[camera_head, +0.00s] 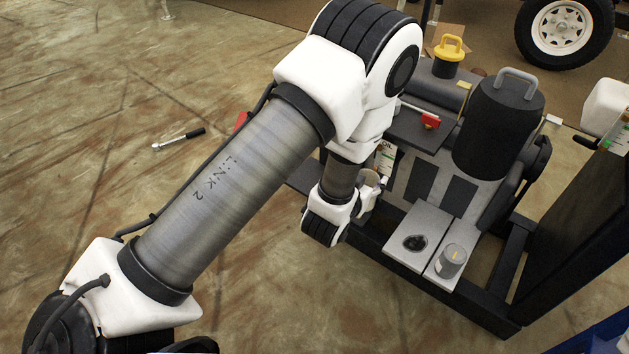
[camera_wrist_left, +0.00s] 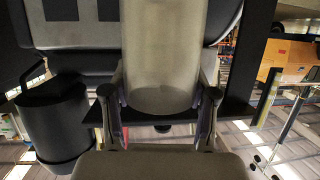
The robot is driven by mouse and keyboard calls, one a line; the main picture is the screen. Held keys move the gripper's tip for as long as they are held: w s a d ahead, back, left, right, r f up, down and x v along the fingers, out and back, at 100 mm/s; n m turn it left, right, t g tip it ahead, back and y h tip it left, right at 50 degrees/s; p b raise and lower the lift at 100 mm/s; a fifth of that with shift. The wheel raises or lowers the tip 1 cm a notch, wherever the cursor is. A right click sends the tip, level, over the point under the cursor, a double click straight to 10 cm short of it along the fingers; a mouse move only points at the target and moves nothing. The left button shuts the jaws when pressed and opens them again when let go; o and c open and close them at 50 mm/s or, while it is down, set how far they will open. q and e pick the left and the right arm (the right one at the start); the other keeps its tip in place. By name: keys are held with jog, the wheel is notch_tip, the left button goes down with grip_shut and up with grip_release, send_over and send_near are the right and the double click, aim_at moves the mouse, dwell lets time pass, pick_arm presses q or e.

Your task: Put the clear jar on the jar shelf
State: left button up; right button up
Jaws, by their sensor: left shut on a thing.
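My left gripper (camera_head: 372,186) is at the front left of the dark machine, mostly hidden behind its own wrist in the head view. In the left wrist view its two fingers (camera_wrist_left: 160,115) are shut on the sides of a pale, smooth cylinder, which I take to be the clear jar (camera_wrist_left: 165,55). In the head view only a small pale part shows beside the fingers. Which surface is the jar shelf is not certain; a light grey plate (camera_head: 428,222) sits low at the machine's front. My right gripper is not in view.
A grey canister (camera_head: 453,257) and a dark round patch (camera_head: 414,242) are on the plate. A black handled cylinder (camera_head: 500,125), a red item (camera_head: 430,121) and a yellow-topped container (camera_head: 449,55) are higher. A dark upright panel (camera_head: 575,210) stands right. Open floor lies left.

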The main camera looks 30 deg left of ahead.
pick_arm(q)
jog(key=s+a+f+n+y+b, duration=0.2)
jog(key=s+a+f+n+y, duration=0.15)
jog(key=s+a, duration=0.55)
jog(key=shift+m+g, duration=0.25)
jog(key=shift+g, duration=0.05)
jog(key=w+a+f+b, duration=0.1)
jog(key=w+a+b, duration=0.1)
jog(key=w, duration=0.3)
jog(key=w+a+f+b, duration=0.1)
jog(key=w+a+b, duration=0.2)
jog(key=w+a, duration=0.1)
jog(key=w+a+f+b, duration=0.2)
jog(key=w+a, duration=0.1)
jog(key=w, duration=0.2)
jog(key=shift+w+b, duration=0.3)
jog(key=shift+w, duration=0.05)
jog(key=shift+f, duration=0.2)
jog(key=shift+c, duration=0.6)
jog(key=shift+r, duration=0.25)
jog(key=shift+f, duration=0.15)
jog(key=o, duration=1.3)
